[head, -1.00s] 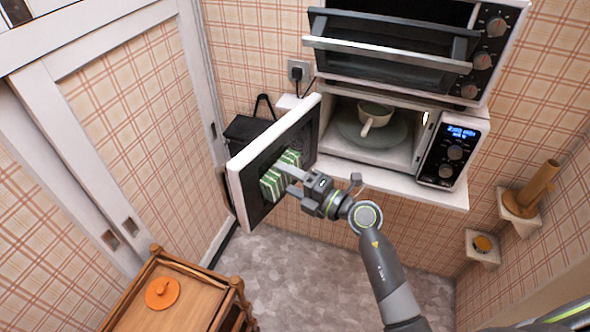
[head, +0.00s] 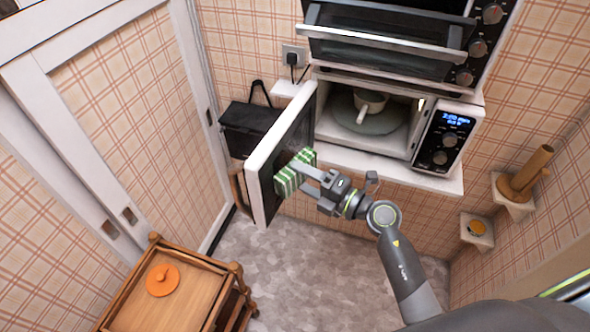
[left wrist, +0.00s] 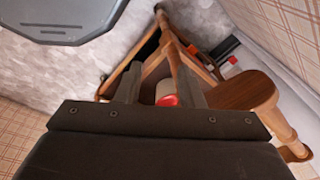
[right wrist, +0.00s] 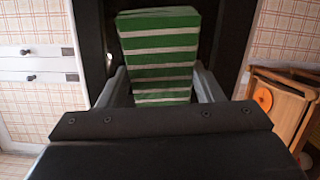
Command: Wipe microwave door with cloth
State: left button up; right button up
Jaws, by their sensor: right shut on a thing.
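The microwave (head: 447,140) stands on a white shelf. Its door (head: 262,172) hangs open to the left, with the dark inner face turned toward my right arm. My right gripper (head: 312,180) is shut on a green-and-white striped cloth (head: 294,171) and holds it at the inner face, apparently against it. In the right wrist view the folded cloth (right wrist: 158,50) sits between the fingers, with dark door surface behind it. My left gripper (left wrist: 158,92) shows only in its wrist view, open and empty, with its fingers apart.
A cup (head: 370,103) sits on the plate inside the microwave. A black bag (head: 250,127) is behind the door. A wooden cart (head: 185,290) with an orange lid (head: 162,280) stands lower left. Floor between is clear.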

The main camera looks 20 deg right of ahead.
jog(key=shift+s+d, duration=0.1)
jog(key=shift+s, duration=0.2)
jog(key=shift+s+a+r, duration=0.25)
jog(key=shift+s+a, duration=0.05)
jog(key=shift+s, duration=0.15)
jog(key=shift+s+d+f+p, duration=0.1)
jog(key=shift+s+d+p, duration=0.05)
jog(key=shift+s+d, duration=0.3)
jog(key=shift+s+d+f+p, duration=0.1)
jog(key=shift+s+d+p, duration=0.1)
jog(key=shift+d, duration=0.35)
jog(key=shift+s+d+r, duration=0.15)
jog(key=shift+s, duration=0.2)
jog(key=shift+w, duration=0.15)
